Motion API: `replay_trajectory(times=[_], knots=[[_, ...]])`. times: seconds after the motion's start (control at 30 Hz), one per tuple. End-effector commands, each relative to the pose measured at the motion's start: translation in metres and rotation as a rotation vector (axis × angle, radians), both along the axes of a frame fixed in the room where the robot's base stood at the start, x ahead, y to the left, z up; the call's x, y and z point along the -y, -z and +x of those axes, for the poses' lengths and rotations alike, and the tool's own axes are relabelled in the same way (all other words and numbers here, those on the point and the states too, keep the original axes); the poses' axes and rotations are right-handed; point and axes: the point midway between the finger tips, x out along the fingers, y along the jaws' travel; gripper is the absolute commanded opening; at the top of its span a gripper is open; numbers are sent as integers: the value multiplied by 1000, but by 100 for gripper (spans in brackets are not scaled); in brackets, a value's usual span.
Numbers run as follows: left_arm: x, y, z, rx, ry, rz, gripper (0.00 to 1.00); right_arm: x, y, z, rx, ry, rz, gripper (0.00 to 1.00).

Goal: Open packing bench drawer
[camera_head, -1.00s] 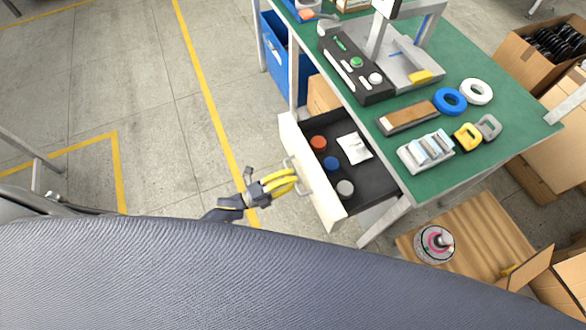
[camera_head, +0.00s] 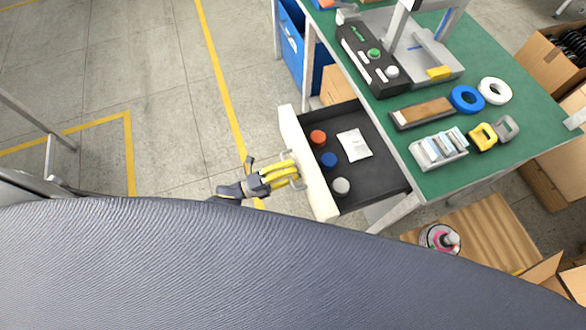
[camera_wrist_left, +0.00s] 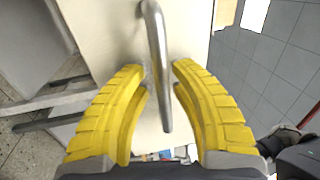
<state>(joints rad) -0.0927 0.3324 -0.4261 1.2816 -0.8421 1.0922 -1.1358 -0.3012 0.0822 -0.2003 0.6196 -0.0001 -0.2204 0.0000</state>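The drawer (camera_head: 373,188) under the green-topped packing bench (camera_head: 437,180) is pulled well out. Its black tray holds a red round item (camera_head: 318,137), a blue one (camera_head: 329,160), a grey-white one (camera_head: 341,186) and a white packet (camera_head: 354,144). The cream drawer front (camera_head: 318,190) carries a metal bar handle (camera_wrist_left: 157,60). My left gripper (camera_head: 291,173) is at this handle. In the left wrist view, its yellow fingers (camera_wrist_left: 162,72) stand on both sides of the bar, with visible gaps. My right gripper is not in view.
The bench top holds a black control box (camera_head: 365,62), tape rings (camera_head: 466,99) and a grey tray (camera_head: 438,150). A blue bin (camera_head: 303,50) stands beneath. A wooden pallet (camera_head: 490,230) lies at lower right.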

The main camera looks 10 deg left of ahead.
Motion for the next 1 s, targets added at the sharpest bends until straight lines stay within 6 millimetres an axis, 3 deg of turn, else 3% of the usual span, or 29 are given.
replay_trajectory(times=[0.1,0.47,1.0], knots=[[0,0,0,1,0,-1,34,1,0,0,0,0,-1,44],[-7,2,-4,-1,-1,-1,34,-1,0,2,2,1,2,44],[-77,17,-51,-1,0,0,34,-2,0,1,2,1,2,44]])
